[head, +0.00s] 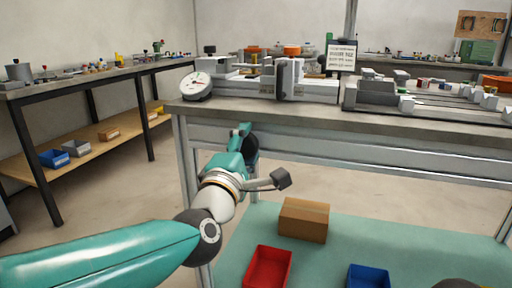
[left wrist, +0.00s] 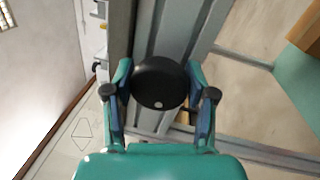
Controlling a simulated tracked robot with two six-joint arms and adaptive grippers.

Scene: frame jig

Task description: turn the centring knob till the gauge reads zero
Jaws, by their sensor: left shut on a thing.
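The round black centring knob (left wrist: 158,82) sits on the front of the bench frame, with a small pale dot near its edge. My left gripper (left wrist: 159,92) is shut on it, one finger on each side. In the head view the left gripper (head: 243,142) reaches up to the bench's front rail, and part of the dark knob (head: 252,148) shows beside its fingers. The white round gauge (head: 196,86) stands at the bench's left front corner; its needle is too small to read.
The bench (head: 330,112) carries a metal jig (head: 305,88) and a sign (head: 341,57). Below, a green lower shelf (head: 330,245) holds a cardboard box (head: 303,219), a red bin (head: 268,268) and a blue bin (head: 368,277). Open floor lies to the left.

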